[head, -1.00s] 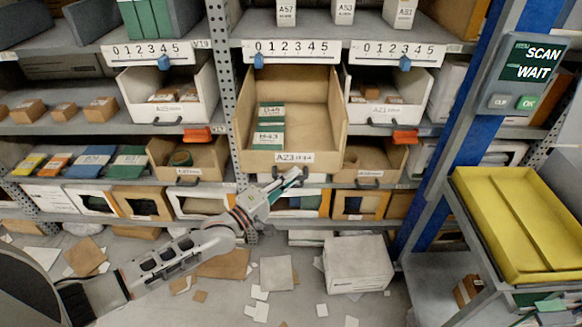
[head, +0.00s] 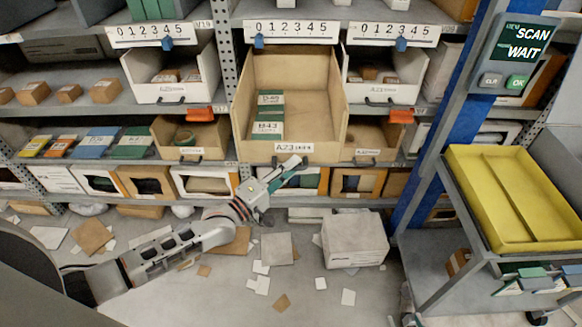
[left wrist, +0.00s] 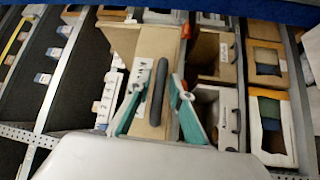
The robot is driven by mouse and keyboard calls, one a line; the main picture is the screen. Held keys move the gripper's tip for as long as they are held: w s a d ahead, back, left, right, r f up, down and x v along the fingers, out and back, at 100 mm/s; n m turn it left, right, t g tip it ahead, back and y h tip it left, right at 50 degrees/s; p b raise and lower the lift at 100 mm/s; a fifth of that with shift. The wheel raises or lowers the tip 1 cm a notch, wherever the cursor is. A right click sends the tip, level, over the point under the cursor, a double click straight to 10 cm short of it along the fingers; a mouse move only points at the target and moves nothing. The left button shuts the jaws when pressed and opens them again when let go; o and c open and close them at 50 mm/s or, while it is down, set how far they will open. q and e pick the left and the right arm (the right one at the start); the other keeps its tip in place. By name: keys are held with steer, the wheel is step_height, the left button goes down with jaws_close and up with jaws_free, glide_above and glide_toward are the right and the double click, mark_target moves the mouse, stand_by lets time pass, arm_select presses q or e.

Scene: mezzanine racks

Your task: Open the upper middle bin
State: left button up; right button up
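The upper middle bin (head: 292,149), a tan open-topped tray labelled A23, sticks well out of its shelf in the head view. Two green-and-tan boxes (head: 268,116) lie inside it. My left gripper (head: 290,172) is just below the bin's front, reaching in from the lower left. In the left wrist view, the bin's front wall (left wrist: 150,45) is close, and its dark handle (left wrist: 156,92) lies between the teal fingers of my left gripper (left wrist: 157,98). The fingers stand apart, with gaps visible beside the handle. My right gripper is not in view.
White bins stand left (head: 172,90) and right (head: 383,92) of the middle bin. Lower bins (head: 192,149) sit underneath. A cart with a yellow tray (head: 470,185) is at the right, beside a blue post (head: 440,130). A white box (head: 354,240) and scraps lie on the floor.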

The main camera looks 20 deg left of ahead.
stand_by(0.3)
arm_select(q)
steer(key=v, duration=1.2)
steer(key=s+d+f+m+g+y, duration=0.2)
steer(key=s+d+f+m+g, duration=0.1)
steer(key=s+d+f+m, duration=0.45)
steer(key=s+a+f+m+g+y, duration=0.3)
steer(key=s+a+f+m+y, duration=0.1)
steer(key=s+f+m, duration=0.3)
step_height(320, 180, down, 2)
steer(key=shift+s+f+y, duration=0.15)
steer(key=shift+s+y, duration=0.15)
steer(key=shift+s, duration=0.85)
steer(key=shift+m, duration=0.25)
stand_by(1.9)
